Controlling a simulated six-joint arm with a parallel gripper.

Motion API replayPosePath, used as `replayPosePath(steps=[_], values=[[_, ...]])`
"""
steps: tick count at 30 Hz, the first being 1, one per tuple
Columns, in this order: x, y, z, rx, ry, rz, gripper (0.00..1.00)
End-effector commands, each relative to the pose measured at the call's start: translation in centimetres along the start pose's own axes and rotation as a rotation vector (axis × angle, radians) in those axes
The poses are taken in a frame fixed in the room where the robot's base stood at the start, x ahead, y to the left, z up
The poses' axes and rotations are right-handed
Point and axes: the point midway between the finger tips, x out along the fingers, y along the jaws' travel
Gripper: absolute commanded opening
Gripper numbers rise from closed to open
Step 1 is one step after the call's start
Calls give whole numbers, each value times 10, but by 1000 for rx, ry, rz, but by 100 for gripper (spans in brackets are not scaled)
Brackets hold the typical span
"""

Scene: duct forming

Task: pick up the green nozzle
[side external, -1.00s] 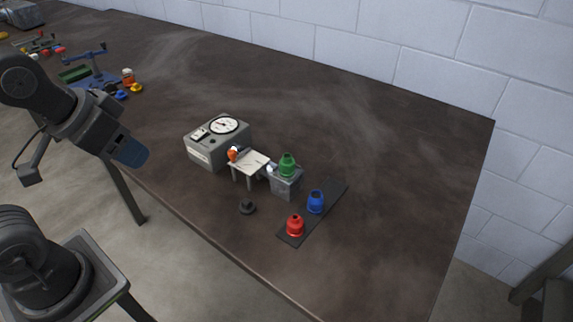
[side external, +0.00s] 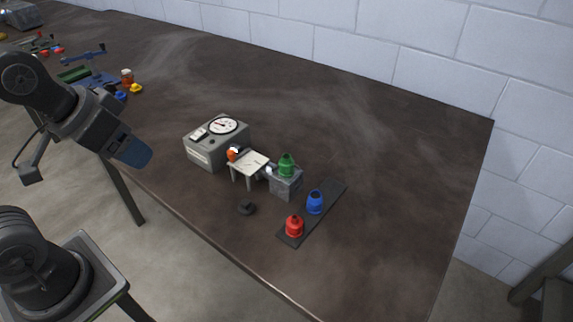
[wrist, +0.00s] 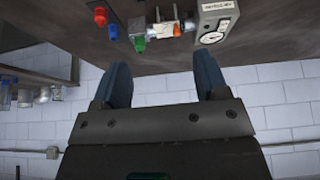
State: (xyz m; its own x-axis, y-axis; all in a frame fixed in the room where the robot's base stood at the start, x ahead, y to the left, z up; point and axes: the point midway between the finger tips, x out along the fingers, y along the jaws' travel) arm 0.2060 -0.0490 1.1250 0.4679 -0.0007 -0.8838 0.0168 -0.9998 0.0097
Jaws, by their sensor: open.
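The green nozzle (side external: 286,165) stands upright on top of a small grey block (side external: 286,183) on the brown table. In the wrist view the green nozzle (wrist: 139,45) is near the top, beyond my fingertips and left of centre between them. My gripper (wrist: 160,80) is open and empty, its two blue fingers wide apart.
A blue nozzle (side external: 315,202) and a red nozzle (side external: 294,226) stand on a dark strip (side external: 333,193). Left of the block are a small white stand (side external: 249,162) and a grey gauge box (side external: 203,153). A dark knob (side external: 247,208) lies in front. The table's right side is clear.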

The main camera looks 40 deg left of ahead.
Motion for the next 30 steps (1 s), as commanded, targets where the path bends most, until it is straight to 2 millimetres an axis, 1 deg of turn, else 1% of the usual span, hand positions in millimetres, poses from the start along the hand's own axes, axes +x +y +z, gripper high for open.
replayPosePath(steps=[2, 5, 8, 9, 11, 12, 14, 15, 17, 18, 20, 21, 24, 27, 30], values=[[-1, 2, -12, -49, -19, 3, 67], [-1, 6, -38, -174, -62, 3, 67], [4, 14, -72, -346, -120, -7, 67], [7, 17, -86, -419, -143, -15, 67], [14, 22, -107, -527, -177, -30, 67], [20, 26, -120, -597, -198, -43, 67], [31, 33, -139, -705, -229, -66, 67], [40, 37, -150, -776, -249, -84, 67], [54, 45, -167, -881, -278, -114, 67], [65, 50, -178, -952, -295, -137, 67], [82, 58, -192, -1056, -319, -174, 67], [94, 63, -199, -1123, -333, -201, 67], [123, 76, -215, -1275, -358, -267, 67], [147, 86, -224, -1393, -371, -323, 67], [162, 92, -228, -1470, -377, -363, 67]])
